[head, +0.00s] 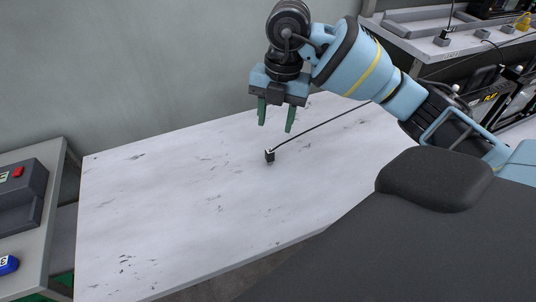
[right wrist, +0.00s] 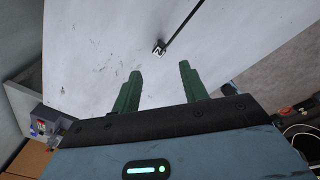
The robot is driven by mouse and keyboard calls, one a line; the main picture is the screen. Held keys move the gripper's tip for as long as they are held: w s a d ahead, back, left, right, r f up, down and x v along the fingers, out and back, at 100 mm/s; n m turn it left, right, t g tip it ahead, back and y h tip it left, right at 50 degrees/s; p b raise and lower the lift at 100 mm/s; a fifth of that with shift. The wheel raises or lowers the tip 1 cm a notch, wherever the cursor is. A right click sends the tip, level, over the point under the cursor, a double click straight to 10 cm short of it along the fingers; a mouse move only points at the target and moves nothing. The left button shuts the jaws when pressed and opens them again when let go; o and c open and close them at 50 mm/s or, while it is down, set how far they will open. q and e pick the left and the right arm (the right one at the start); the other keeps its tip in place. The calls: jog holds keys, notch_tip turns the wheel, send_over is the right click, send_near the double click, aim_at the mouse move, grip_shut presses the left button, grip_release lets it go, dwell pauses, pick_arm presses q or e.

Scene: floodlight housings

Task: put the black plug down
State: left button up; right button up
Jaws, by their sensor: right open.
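The small black plug (head: 270,156) stands on the pale, scuffed table (head: 180,190) in the head view. A thin dark cable runs from it up to the right. The plug also shows in the right wrist view (right wrist: 159,48), beyond the fingertips, with the cable leading up and right. My right gripper (head: 276,128) is open and empty, with its two green fingers pointing down above the table. It is apart from the plug. The fingers also show in the right wrist view (right wrist: 160,72), spread with only bare table between them. My left gripper is not in view.
A side bench with a dark grey case (head: 22,200) and a blue object (head: 8,265) stands at the left. Another bench with trays (head: 415,22) and small parts is at the upper right. A wall runs behind the table. Most of the tabletop is clear.

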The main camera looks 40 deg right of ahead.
aim_at(270, 150)
jog(key=m, duration=1)
jog(key=shift+d+f, duration=0.2)
jog(key=shift+f, duration=0.1)
jog(key=shift+w+a+f, duration=0.1)
jog(key=shift+a+f, duration=0.15)
jog(key=shift+f, duration=1.05)
jog(key=shift+a+f, duration=0.25)
jog(key=shift+f, duration=1.05)
jog(key=shift+w+a+f, duration=0.1)
jog(key=shift+a+f, duration=0.15)
jog(key=shift+f, duration=1.05)
jog(key=shift+s, duration=0.1)
jog(key=shift+c, duration=0.2)
grip_shut()
